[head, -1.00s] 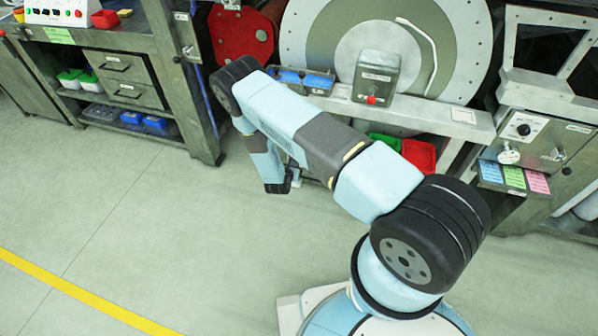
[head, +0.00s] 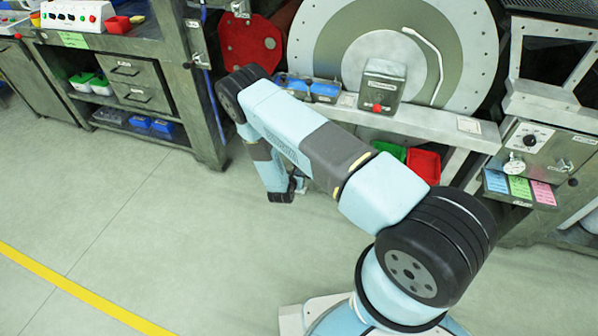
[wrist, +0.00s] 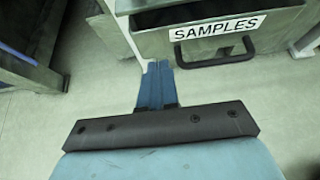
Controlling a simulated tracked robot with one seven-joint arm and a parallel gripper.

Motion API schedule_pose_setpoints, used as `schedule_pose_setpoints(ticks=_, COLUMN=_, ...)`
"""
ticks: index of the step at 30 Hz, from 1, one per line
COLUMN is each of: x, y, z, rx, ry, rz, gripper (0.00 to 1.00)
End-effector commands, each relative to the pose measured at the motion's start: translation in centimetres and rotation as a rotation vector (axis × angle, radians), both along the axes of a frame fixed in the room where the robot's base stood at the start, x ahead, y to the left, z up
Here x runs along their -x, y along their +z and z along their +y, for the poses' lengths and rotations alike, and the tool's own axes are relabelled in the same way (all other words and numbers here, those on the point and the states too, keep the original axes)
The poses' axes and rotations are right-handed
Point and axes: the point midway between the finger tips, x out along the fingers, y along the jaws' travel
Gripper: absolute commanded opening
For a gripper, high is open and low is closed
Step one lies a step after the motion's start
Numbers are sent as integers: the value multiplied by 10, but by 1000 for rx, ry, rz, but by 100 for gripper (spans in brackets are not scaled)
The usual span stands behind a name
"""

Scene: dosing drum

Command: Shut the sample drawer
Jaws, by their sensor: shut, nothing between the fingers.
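The sample drawer (wrist: 275,37) shows in the wrist view at the upper right. It has a grey metal front, a white SAMPLES label and a dark bar handle (wrist: 217,61). A dark strip behind its front edge looks like the drawer's inside, so it appears pulled out; how far I cannot tell. My gripper (wrist: 157,66) is shut and empty, its blue fingers pointing at the lower left part of the drawer front, left of the handle. Whether they touch is unclear. In the head view my arm reaches down to the floor side of the machine, and the drawer is hidden there.
A workbench (head: 207,120) with closed grey drawers (head: 142,82) and bins stands at the left. The large round drum (head: 322,40) and a control box (head: 383,85) are behind my arm. Red (head: 424,166) and green trays sit below. Open floor (head: 150,215) lies at front left.

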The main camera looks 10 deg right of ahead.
Motion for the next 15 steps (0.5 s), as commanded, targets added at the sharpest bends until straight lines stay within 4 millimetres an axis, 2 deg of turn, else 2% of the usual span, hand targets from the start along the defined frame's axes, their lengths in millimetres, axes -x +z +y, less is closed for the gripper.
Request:
schedule_pose_setpoints(ticks=9, x=46, y=32, z=26, rx=0, ry=4, rz=-1, gripper=0)
schedule_pose_setpoints(ticks=15, x=62, y=42, z=35, rx=-1, ry=4, rz=-1, gripper=0)
